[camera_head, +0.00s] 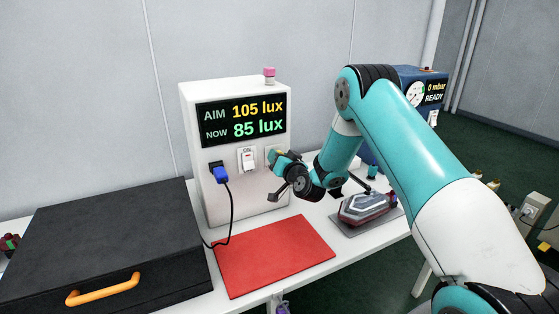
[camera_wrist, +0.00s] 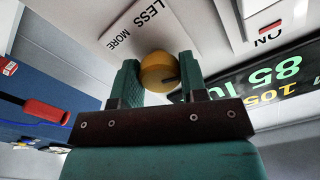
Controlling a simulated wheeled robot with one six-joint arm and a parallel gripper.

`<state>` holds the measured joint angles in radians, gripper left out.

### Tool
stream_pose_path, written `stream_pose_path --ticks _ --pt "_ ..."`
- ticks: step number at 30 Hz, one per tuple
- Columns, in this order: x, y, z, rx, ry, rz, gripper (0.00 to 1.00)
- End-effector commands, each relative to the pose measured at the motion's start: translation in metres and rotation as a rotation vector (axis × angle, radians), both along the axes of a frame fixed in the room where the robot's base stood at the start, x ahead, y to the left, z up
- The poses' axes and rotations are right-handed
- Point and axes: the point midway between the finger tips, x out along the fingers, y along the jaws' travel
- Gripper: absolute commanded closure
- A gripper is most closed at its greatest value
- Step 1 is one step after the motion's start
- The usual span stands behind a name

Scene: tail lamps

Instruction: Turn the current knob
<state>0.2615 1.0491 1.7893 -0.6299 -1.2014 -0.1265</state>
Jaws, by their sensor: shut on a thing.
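The white lamp tester box (camera_head: 238,180) stands on the table with a display (camera_head: 242,119) reading AIM 105 lux and NOW 85 lux. The current knob is a round yellow knob (camera_wrist: 158,70) beside a plate (camera_wrist: 135,25) marked LESS and MORE. In the wrist view my gripper (camera_wrist: 158,78) has its two teal fingers on either side of the knob, shut on it. In the head view my gripper (camera_head: 276,161) is at the box's front, right of the ON switch (camera_head: 247,159), and mostly hides the knob.
A blue plug (camera_head: 220,174) with a black cable sits in the box's front. A red mat (camera_head: 272,256) and a tail lamp (camera_head: 366,207) on a grey plate lie in front. A black case (camera_head: 105,240) is at left. A blue machine (camera_head: 425,90) stands behind my arm.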

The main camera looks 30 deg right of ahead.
Motion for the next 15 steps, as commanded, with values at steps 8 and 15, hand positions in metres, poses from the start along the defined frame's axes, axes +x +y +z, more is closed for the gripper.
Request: stream_pose_path --ticks 8,15 --pt "0.0000 -0.0008 0.0003 0.237 -0.013 -0.002 0.84" --pt "0.0000 -0.0010 0.0004 0.394 -0.020 -0.002 0.84"
